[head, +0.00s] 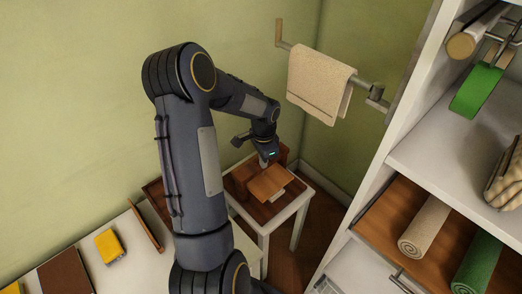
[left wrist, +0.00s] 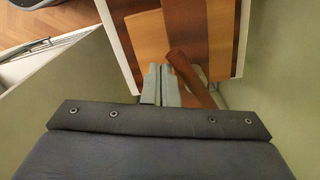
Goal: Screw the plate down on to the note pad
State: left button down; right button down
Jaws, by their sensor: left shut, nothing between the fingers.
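A flat orange-brown wooden plate (head: 270,184) lies on a wooden press on a small white-legged table. A pale edge (head: 279,195) shows under its front side, probably the note pad; the rest is hidden by the plate. My left gripper (head: 264,163) is shut and empty, pointing down at the back edge of the plate. In the left wrist view its closed grey fingers (left wrist: 161,86) are in front of the plate (left wrist: 150,36), beside a reddish-brown wooden bar (left wrist: 190,76). I cannot tell whether they touch the bar. My right gripper is out of view.
A towel (head: 318,80) hangs on a wall rail behind the table. A white shelf unit (head: 440,130) with rolled mats stands at the right. A white surface at lower left holds a yellow object (head: 109,246) and a brown board (head: 65,273).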

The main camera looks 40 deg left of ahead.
pick_arm(q)
jog(key=shift+s+a, duration=0.65)
jog(key=shift+a, duration=0.3)
jog(key=shift+s+a+p, duration=0.15)
jog(key=shift+a+p, duration=0.35)
jog(key=shift+a, duration=0.6)
jog(key=shift+a, duration=0.1)
jog(key=shift+w+a, duration=0.2)
jog(key=shift+a, duration=0.3)
jog(key=shift+w+a, duration=0.15)
jog(key=shift+a, duration=0.35)
